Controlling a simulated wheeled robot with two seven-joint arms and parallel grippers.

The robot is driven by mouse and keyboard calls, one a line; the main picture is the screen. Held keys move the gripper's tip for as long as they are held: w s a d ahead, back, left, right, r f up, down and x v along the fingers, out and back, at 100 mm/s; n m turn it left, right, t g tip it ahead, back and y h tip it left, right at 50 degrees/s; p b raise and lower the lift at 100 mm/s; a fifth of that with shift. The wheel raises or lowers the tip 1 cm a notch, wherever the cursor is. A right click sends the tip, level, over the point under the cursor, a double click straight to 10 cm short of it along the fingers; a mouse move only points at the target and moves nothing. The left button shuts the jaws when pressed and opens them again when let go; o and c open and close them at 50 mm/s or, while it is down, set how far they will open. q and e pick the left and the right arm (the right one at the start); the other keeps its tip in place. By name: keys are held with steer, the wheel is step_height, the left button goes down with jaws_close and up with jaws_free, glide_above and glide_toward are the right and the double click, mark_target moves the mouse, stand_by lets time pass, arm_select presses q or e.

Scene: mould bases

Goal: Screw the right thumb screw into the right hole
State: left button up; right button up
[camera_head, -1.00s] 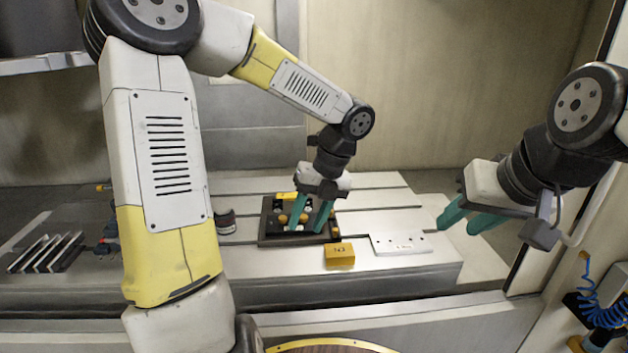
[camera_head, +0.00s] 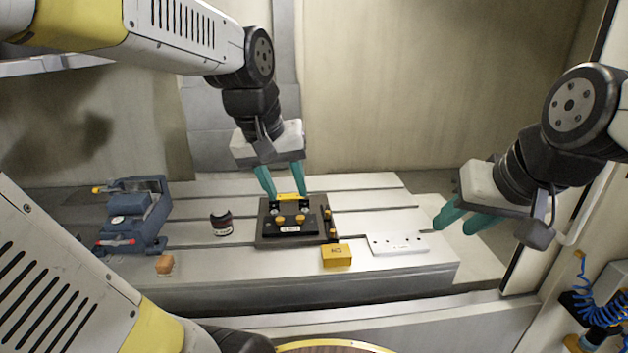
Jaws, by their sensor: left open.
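A dark mould base (camera_head: 265,240) lies on the slotted table, with a black block on top. Two gold thumb screws show on the block: a left one (camera_head: 281,220) and a right one (camera_head: 300,220). Whether either sits in its hole is too small to tell. My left gripper (camera_head: 286,194) is open above the back edge of the mould base, behind the two screws, with its green fingers pointing down. Nothing is between the fingers. My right gripper (camera_head: 455,226) is at the right, over the table's right end, with its green fingers apart and empty.
A yellow block (camera_head: 337,256) and a white plate with holes (camera_head: 398,244) lie front right of the base. Gold knobs (camera_head: 327,210) line the base's right side. A dark round object (camera_head: 221,223), a blue-grey vise (camera_head: 139,213) and a small orange-brown block (camera_head: 165,264) are left.

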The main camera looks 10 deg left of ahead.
arm_select(q)
steer(key=w+f+n+g, duration=0.1)
steer(key=w+f+n, duration=0.2)
steer(key=w, duration=0.3)
steer(key=w+a+f+n+g+y, duration=0.1)
steer(key=w+f+n, duration=0.2)
steer(key=w+n, duration=0.3)
steer(key=w+f+n+g, duration=0.2)
steer(key=w+f+n, duration=0.2)
steer(key=w, duration=0.2)
steer(key=shift+a, duration=0.35)
step_height(320, 180, down, 5)
steer(key=shift+f, duration=0.1)
steer(key=n, duration=0.4)
steer(key=shift+d, duration=0.1)
steer(key=n, duration=1.4)
